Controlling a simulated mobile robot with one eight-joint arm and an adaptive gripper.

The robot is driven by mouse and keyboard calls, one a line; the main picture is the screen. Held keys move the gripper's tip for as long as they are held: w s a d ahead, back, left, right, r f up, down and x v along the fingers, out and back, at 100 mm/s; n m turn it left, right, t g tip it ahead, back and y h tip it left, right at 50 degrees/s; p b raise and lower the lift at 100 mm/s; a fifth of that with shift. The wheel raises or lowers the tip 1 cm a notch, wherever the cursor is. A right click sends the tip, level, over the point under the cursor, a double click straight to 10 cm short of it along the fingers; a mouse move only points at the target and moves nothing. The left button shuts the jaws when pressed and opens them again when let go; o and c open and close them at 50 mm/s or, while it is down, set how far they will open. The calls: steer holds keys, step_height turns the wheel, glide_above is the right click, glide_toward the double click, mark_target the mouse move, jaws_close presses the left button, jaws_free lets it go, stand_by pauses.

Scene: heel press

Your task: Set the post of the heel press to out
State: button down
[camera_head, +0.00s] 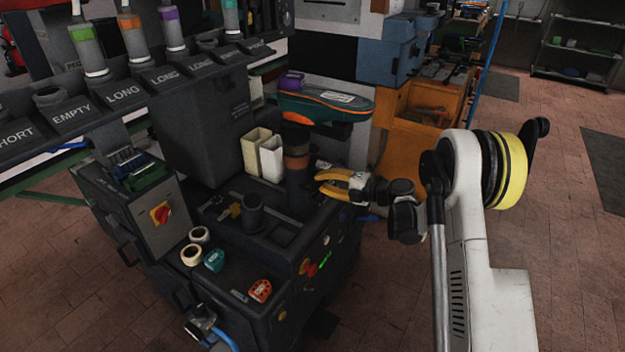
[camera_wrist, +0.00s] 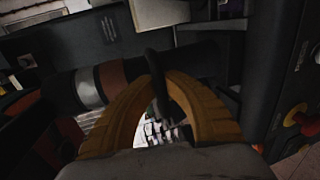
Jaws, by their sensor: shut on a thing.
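The heel press (camera_head: 232,218) is a dark machine in the middle of the head view. Its post (camera_head: 296,163) is a dark upright cylinder with copper and grey bands, under a teal and orange shoe form (camera_head: 325,105). In the wrist view the banded post (camera_wrist: 90,88) lies across the left. My gripper (camera_head: 324,182) has yellow fingers and reaches the post from the right. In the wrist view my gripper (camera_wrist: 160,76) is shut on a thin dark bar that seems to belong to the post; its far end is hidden.
Cream bins (camera_head: 257,151) stand behind the post. Tape rolls (camera_head: 192,254) and an orange tape measure (camera_head: 260,290) lie on the front deck. A red button (camera_head: 311,270) is on the side panel. A labelled rack (camera_head: 122,93) runs across the upper left.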

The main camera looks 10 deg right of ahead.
steer(key=shift+s+d, duration=0.1)
steer(key=shift+d, duration=0.05)
steer(key=c, duration=1.4)
jaws_free()
steer(key=shift+d, duration=0.1)
steer(key=v, duration=1.2)
steer(key=shift+s, duration=0.1)
